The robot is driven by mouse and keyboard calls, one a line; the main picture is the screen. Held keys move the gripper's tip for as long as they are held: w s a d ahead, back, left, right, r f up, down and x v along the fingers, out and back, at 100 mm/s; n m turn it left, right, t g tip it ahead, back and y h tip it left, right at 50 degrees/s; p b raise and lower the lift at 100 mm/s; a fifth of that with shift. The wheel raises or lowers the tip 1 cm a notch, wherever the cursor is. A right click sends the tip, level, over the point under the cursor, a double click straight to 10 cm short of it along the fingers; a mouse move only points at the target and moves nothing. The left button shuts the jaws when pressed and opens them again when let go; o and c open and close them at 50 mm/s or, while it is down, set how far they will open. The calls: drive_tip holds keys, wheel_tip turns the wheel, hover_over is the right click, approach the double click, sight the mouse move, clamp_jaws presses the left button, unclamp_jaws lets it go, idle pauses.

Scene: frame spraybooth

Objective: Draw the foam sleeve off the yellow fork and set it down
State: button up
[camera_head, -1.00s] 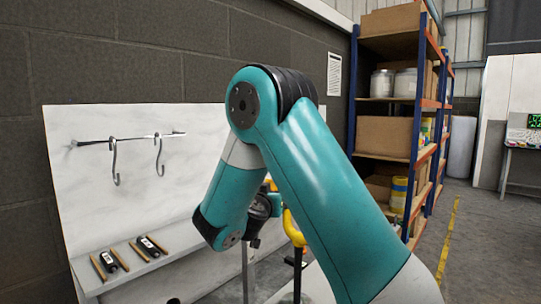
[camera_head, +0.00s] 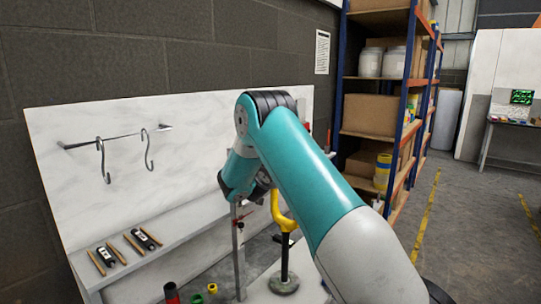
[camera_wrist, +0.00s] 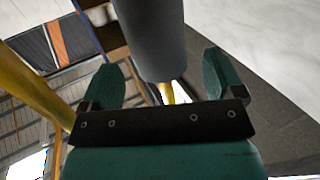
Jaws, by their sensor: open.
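The foam sleeve (camera_wrist: 150,38) is a dark grey cylinder in the wrist view, seen close up on a yellow prong of the fork (camera_wrist: 167,93). My gripper (camera_wrist: 160,60) is open, with one teal finger on each side of the sleeve's end. A gap shows beside each finger; how deep the sleeve sits between them is hard to tell. In the head view the yellow fork (camera_head: 283,216) stands on a dark post with a round base. There my arm hides the sleeve and the fingertips.
A thin grey post (camera_head: 239,260) stands left of the fork. A pale bench (camera_head: 185,232) holds small tools, below a rail with two hooks (camera_head: 103,160). Small red and green containers (camera_head: 171,293) sit at the front. A loaded shelf rack (camera_head: 375,115) stands behind, right.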

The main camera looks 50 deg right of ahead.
drive_tip(key=shift+p+x, duration=0.35)
drive_tip(key=shift+x, duration=0.95)
drive_tip(key=c, duration=1.1)
drive_tip(key=shift+w+a+r+p, duration=0.1)
drive_tip(key=shift+a+r+p, duration=0.15)
drive_tip(key=shift+r, duration=0.8)
drive_tip(key=shift+a+r+p, duration=0.1)
drive_tip(key=shift+a+r, duration=0.1)
drive_tip(key=shift+r, duration=0.8)
drive_tip(key=shift+r, duration=0.15)
drive_tip(key=shift+a+r+p, duration=0.15)
drive_tip(key=shift+a+r, duration=0.15)
drive_tip(key=shift+r, duration=0.7)
drive_tip(key=shift+a+r+p, duration=0.15)
drive_tip(key=shift+a+r, duration=0.1)
drive_tip(key=shift+r, duration=0.7)
drive_tip(key=shift+r, duration=0.15)
